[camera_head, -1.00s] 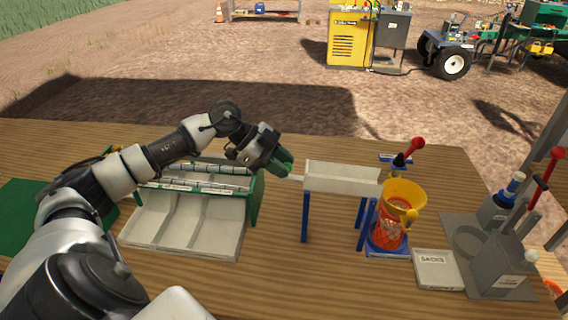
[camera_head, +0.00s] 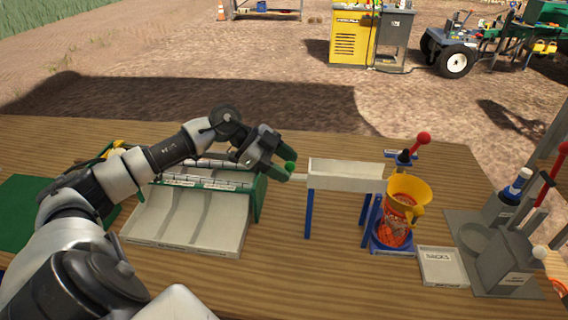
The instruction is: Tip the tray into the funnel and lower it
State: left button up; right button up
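The long white tray (camera_head: 345,176) rests roughly level on blue legs (camera_head: 308,212), with its right end beside the yellow funnel (camera_head: 408,190). A short pale handle (camera_head: 298,177) sticks out from its left end. The funnel sits above an orange mesh sack (camera_head: 394,229) on a blue stand. My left gripper (camera_head: 284,158) is at the handle end, its dark green fingers spread apart. A small green knob shows by the fingertips; I cannot tell whether they touch it. My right gripper is not in view. The inside of the tray is mostly hidden.
A green-framed sorter with white chutes (camera_head: 190,220) stands below my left arm. A red-knobbed lever (camera_head: 423,139) rises behind the funnel. A white box marked "SACKS" (camera_head: 442,266) and a grey machine (camera_head: 500,258) stand at right. The table front centre is clear.

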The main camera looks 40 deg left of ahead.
pick_arm(q)
jog(key=shift+a+r, duration=0.1)
jog(key=b+v, duration=0.3)
jog(key=v, duration=0.7)
jog(key=shift+s+a+r, duration=0.15)
dwell(0.3)
